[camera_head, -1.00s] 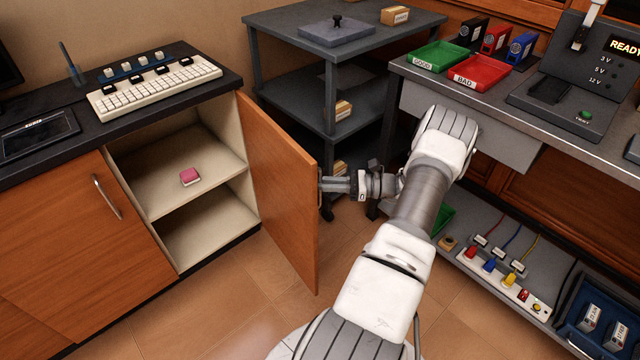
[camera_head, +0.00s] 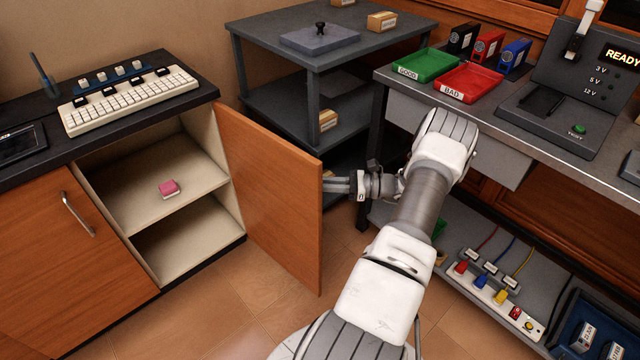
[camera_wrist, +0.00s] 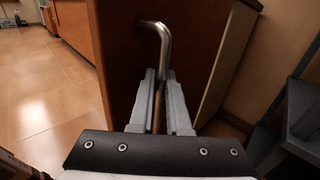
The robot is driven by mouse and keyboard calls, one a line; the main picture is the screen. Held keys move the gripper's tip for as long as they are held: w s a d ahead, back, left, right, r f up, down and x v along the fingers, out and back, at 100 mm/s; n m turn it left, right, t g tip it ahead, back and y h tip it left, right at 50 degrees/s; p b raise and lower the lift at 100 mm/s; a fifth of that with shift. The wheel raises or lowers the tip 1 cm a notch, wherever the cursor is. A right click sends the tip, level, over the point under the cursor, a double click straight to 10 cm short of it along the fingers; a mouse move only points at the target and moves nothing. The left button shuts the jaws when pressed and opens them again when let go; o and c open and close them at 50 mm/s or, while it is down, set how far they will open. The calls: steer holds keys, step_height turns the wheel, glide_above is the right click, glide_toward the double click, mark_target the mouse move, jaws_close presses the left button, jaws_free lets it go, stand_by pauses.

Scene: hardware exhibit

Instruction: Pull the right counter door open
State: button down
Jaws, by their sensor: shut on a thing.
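The right counter door (camera_head: 270,195) stands wide open, swung out from the counter on its right-hand side. The cabinet behind it shows a shelf (camera_head: 190,185) with a pink block (camera_head: 169,188) on it. My gripper (camera_head: 340,185) is at the outer face of the door, near its free edge. In the wrist view my gripper (camera_wrist: 160,95) is shut on the metal door handle (camera_wrist: 162,40), whose bent upper end sticks out beyond the fingers. The door's outer face (camera_wrist: 120,50) lies behind the handle. In the head view the handle is hidden behind the door.
The left counter door (camera_head: 75,250) is closed. A dark shelf rack (camera_head: 318,75) stands close behind the open door. A workbench (camera_head: 390,100) with green and red trays is on the right. Tiled floor (camera_head: 215,320) is free in front of the cabinet.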

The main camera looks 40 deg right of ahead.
steer(key=shift+w, duration=0.15)
steer(key=c, duration=1.2)
jaws_free()
steer(key=shift+o, duration=0.2)
steer(key=shift+d, duration=0.15)
steer(key=p+v, duration=0.1)
steer(key=v, duration=1.6)
steer(key=shift+s, duration=0.2)
